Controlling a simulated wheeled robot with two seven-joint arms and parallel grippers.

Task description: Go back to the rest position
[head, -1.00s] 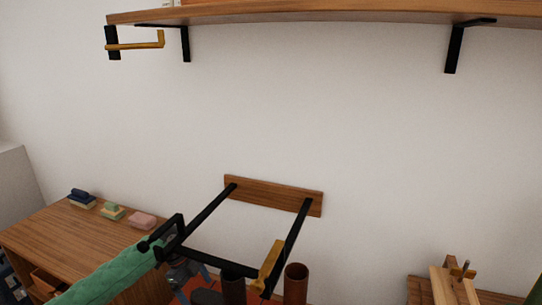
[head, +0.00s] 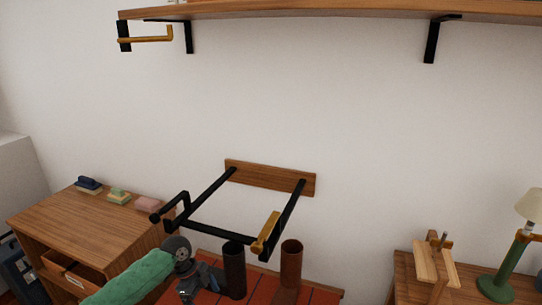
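My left arm comes in from the lower left in a green sleeve, with a grey joint at its end. My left gripper (head: 200,287) is at the bottom of the head view, small and dark, over or beside a red slatted surface (head: 208,298). It is left of a dark upright cylinder (head: 234,268). Its fingers are not clear, so I cannot tell whether it is open or holds anything. My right gripper is not in view.
A black wall frame (head: 222,232) on a wooden plate (head: 270,177) juts out above two cylinders, the right one brown (head: 291,265). A wooden desk (head: 85,225) stands left. A lamp (head: 502,270) and wooden stand (head: 436,262) are right. A shelf (head: 320,10) is above.

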